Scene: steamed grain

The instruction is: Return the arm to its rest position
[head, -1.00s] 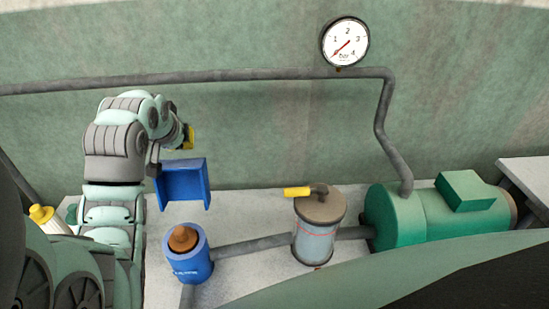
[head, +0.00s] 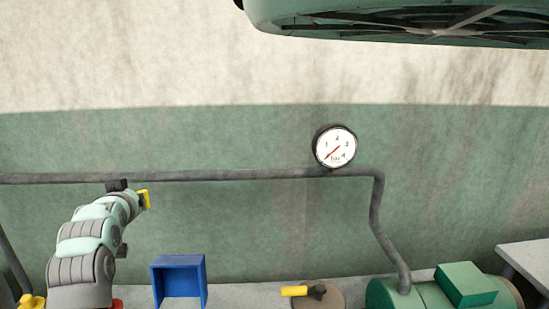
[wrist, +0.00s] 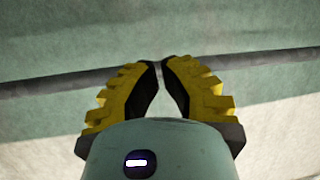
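My arm stands at the left of the head view, bent upward. My gripper (head: 143,199) is at its upper end, just below the grey pipe in the picture, with a yellow finger showing. In the wrist view my gripper (wrist: 160,63) has two yellow, stepped fingers whose dark tips meet or nearly meet. Nothing is held between them. Behind them are the green and pale wall and the pipe.
The grey pipe (head: 250,176) crosses the wall below a pressure gauge (head: 335,147). A blue open box (head: 180,281), a lidded canister (head: 322,296) with a yellow handle, and a green pump (head: 440,291) stand low in view. The wall around the arm is clear.

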